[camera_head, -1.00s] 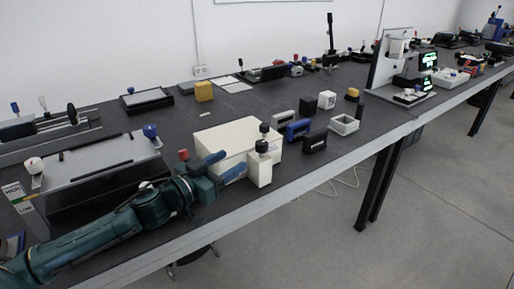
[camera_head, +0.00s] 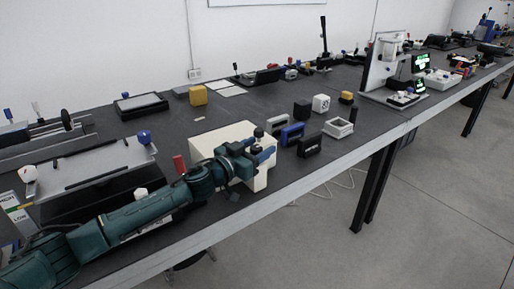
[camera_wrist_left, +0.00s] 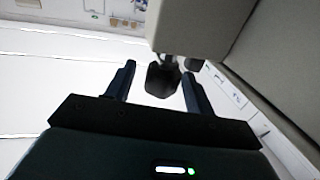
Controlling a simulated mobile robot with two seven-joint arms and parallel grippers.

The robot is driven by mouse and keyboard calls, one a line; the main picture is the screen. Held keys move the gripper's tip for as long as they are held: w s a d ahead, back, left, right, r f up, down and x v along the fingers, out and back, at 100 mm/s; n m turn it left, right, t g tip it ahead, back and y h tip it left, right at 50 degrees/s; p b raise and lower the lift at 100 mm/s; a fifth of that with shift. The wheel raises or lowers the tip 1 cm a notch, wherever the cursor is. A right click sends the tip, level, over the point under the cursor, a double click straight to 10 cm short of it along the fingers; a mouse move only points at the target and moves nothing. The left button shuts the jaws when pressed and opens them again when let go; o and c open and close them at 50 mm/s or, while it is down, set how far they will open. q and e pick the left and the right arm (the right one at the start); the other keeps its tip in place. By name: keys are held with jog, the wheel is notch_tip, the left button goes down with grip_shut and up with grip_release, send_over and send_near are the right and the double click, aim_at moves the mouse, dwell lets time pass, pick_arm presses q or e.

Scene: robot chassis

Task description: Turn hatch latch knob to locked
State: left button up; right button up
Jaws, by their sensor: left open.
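A cream box (camera_head: 222,137) sits near the front edge of the bench, with a cream block on its front right side. A dark knob (camera_head: 258,132) shows at the box's right end. My left gripper (camera_head: 262,151) reaches in from the left at the block, covering part of it. In the left wrist view, a dark faceted knob (camera_wrist_left: 163,79) on a short stem stands out from the cream housing (camera_wrist_left: 195,28). It appears between the two fingers of my open left gripper (camera_wrist_left: 159,72), with gaps on both sides. I cannot tell its locked or unlocked marking. My right gripper is out of view.
Right of the box stand a blue block (camera_head: 292,134), a black block (camera_head: 309,146) and a light open frame (camera_head: 338,127). A red cylinder (camera_head: 180,164) stands left of it. A yellow cube (camera_head: 198,95) is behind. The bench's front edge runs close by.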

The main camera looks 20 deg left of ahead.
pick_arm(q)
jog(key=shift+c, duration=0.3)
jog(key=c, duration=0.9)
